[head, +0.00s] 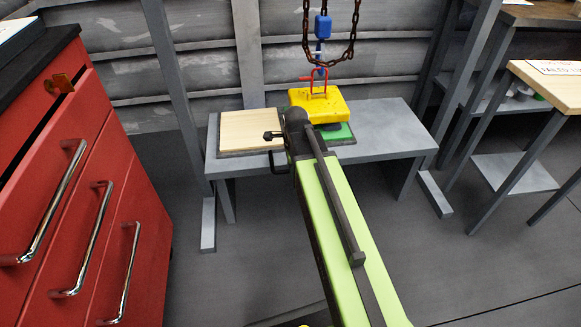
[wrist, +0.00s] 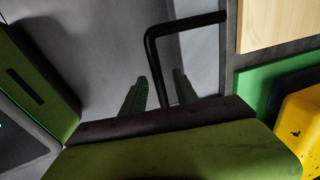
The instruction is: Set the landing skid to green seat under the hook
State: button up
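The landing skid appears to be the dark-edged board (head: 236,153) on a low grey bench. It carries a pale wooden seat (head: 250,131) on the left and a green seat (head: 337,133) on the right. A yellow block (head: 320,103) hangs at the hook (head: 319,73) over the green seat; I cannot tell whether it touches. In the wrist view, a bent black handle (wrist: 151,62) sticks out beside the seats. My gripper (wrist: 160,85) is open, its fingers on either side of the handle's leg, with gaps visible. My arm hides part of the bench front in the head view.
The grey bench (head: 385,122) is bare to the right of the green seat. A rusty chain (head: 350,45) loops above it. A red drawer cabinet (head: 85,190) stands at left, a wooden-topped table (head: 555,88) at right. Floor in front is open.

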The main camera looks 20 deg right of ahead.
jog(key=shift+d, duration=0.1)
jog(key=shift+r, duration=0.15)
jog(key=s+r+p, duration=0.3)
jog(key=r+p, duration=1.3)
jog(key=p, duration=0.1)
jog(key=shift+s+a+r, duration=0.15)
jog(key=shift+a+r, duration=0.1)
jog(key=shift+r, duration=0.15)
